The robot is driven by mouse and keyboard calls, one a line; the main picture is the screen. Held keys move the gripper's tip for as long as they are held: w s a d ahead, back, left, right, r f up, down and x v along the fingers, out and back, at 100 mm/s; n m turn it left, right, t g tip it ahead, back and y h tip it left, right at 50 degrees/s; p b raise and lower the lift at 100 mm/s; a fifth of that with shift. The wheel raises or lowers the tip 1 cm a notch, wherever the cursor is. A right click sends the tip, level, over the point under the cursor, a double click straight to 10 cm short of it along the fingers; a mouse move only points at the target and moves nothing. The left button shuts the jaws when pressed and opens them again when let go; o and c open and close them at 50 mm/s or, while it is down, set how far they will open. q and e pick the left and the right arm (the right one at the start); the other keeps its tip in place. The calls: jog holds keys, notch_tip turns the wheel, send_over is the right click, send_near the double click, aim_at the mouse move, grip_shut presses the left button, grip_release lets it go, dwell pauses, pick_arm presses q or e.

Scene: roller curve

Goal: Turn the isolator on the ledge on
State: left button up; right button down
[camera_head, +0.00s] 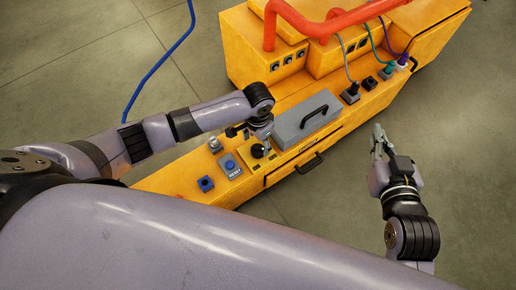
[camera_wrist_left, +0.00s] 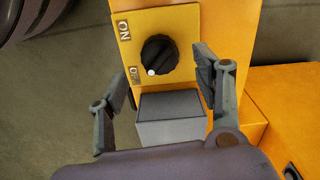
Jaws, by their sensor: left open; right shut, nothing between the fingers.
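The isolator is a black round knob (camera_head: 258,151) on a yellow plate on the ledge of the orange console. In the left wrist view the knob (camera_wrist_left: 158,52) has a white mark at its lower left, beside the partly hidden lower label (camera_wrist_left: 134,75). An ON label (camera_wrist_left: 123,29) is at the plate's upper left. My left gripper (camera_wrist_left: 155,87) is open, with its fingers apart on either side of the view and the knob beyond them, not gripped. In the head view it (camera_head: 248,130) hangs close by the knob. My right gripper (camera_head: 377,138) is shut and empty, off the console's right side.
A grey box with a black handle (camera_head: 307,121) stands on the ledge right of the knob. A blue button (camera_head: 230,165) and a blue socket (camera_head: 205,184) are to its left. Cabled plugs (camera_head: 351,93) and a red pipe (camera_head: 330,25) are farther back.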

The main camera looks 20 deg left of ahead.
aim_at(258, 148)
pick_arm(q)
notch_tip(258, 148, down, 4)
jog(key=shift+f+b, duration=0.2)
jog(key=shift+b, duration=0.65)
jog(key=shift+f, duration=0.2)
pick_arm(e)
notch_tip(258, 148, up, 9)
jog(key=w+a+t+y, duration=0.1)
jog(key=t, duration=0.4)
jog(key=shift+w+a+t+y, duration=0.2)
jog(key=shift+a+t+y, duration=0.1)
jog(key=shift+a+y, duration=0.1)
pick_arm(q)
jog(key=shift+c, duration=0.4)
pick_arm(e)
jog(key=shift+r, duration=0.1)
pick_arm(q)
jog(key=c, duration=1.1)
